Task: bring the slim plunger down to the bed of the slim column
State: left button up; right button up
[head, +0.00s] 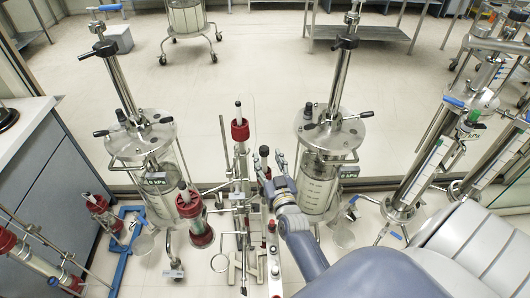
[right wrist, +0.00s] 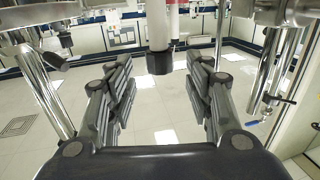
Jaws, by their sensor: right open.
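Slim glass columns with red end fittings stand in the middle of the head view; one has a red cap (head: 240,130) with a pale rod rising from it. My right gripper (head: 271,168) is open beside this knob. In the right wrist view the open jaws (right wrist: 158,92) have a pale rod with a black end (right wrist: 160,62) ahead of the gap, with nothing held. The slim column's bed is not clear. My left gripper is not in view.
Wide steel-topped columns stand left (head: 140,135) and right (head: 330,130) of the slim ones. A red-capped column (head: 190,205) stands at front left, a grey cabinet (head: 45,150) at far left. Tall columns (head: 425,165) stand at the right.

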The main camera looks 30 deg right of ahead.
jog(key=v, duration=0.6)
jog(key=shift+s, duration=0.35)
jog(key=shift+a, duration=0.15)
